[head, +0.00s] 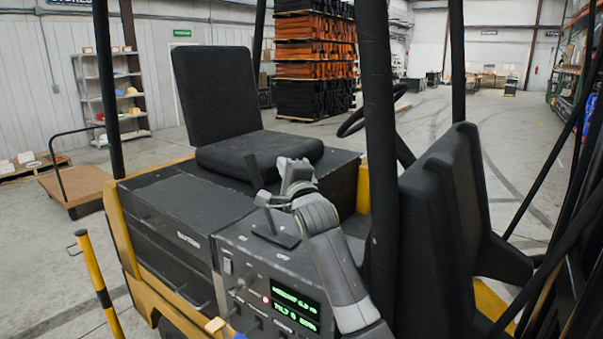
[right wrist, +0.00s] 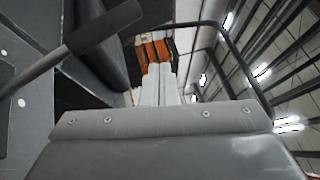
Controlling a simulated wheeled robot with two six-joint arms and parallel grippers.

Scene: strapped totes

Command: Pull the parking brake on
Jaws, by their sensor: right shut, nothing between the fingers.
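A dark lever (head: 262,203), which looks like the parking brake, stands up from a black base plate (head: 275,235) on the vehicle's console and tilts to the left. In the right wrist view its black grip (right wrist: 105,28) and grey rod cross the upper left, beside the fingers and apart from them. My right gripper (head: 293,170) is over the console, just right of the lever, shut and empty. Its closed fingers also show in the right wrist view (right wrist: 158,85). My left gripper is out of view.
A black seat (head: 225,105) is behind the console. A thick black post (head: 378,140) and a black seat-like back (head: 435,220) stand right of my right arm. Lit displays (head: 295,308) are on the console front. A yellow-and-black pole (head: 95,285) stands at the left.

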